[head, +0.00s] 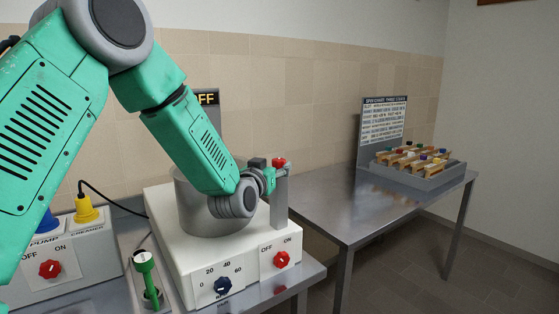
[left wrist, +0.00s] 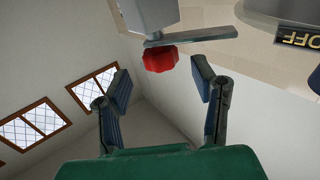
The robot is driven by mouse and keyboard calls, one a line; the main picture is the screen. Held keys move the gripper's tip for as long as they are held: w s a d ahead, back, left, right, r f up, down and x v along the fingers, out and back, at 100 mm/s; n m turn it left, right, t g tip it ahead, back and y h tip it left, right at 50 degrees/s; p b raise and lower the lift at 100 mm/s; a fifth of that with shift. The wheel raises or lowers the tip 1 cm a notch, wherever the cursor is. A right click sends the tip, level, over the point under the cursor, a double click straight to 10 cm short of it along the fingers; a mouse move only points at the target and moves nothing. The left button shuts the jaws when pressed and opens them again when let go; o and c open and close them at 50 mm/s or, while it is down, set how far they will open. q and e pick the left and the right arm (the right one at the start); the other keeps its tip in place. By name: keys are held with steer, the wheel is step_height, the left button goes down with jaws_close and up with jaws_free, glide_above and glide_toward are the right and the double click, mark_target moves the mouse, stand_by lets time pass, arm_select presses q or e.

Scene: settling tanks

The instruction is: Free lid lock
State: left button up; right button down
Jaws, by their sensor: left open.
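A white machine (head: 170,262) with a grey round drum (head: 185,205) stands on a metal bench. At its right a grey post (head: 280,212) carries a red knob (head: 278,162) at its top, which I take to be the lid lock. In the left wrist view the red knob (left wrist: 160,59) sits under a flat grey arm (left wrist: 192,36). My left gripper (head: 268,179) is close beside the knob and partly hidden by its own wrist. In the left wrist view its jaws (left wrist: 163,82) are open, with the knob just ahead between the fingertips, apparently not gripped. My right gripper is out of view.
A green-handled tool (head: 145,265) and a pump control box (head: 50,290) stand at the left. The metal table (head: 370,205) is mostly clear, with a sample rack (head: 415,175) at its back.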

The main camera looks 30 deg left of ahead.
mark_target(276, 163)
arm_select(q)
steer(key=x, duration=0.3)
steer(key=shift+w+d+r, duration=0.15)
steer(key=shift+w+d, duration=0.05)
steer(key=shift+w, duration=0.2)
steer(key=shift+w+a, duration=0.35)
steer(key=shift+w, duration=0.05)
steer(key=shift+a+f, duration=0.25)
steer(key=shift+a, duration=0.15)
steer(key=shift+d+r, duration=0.1)
steer(key=shift+d, duration=0.25)
jaws_close()
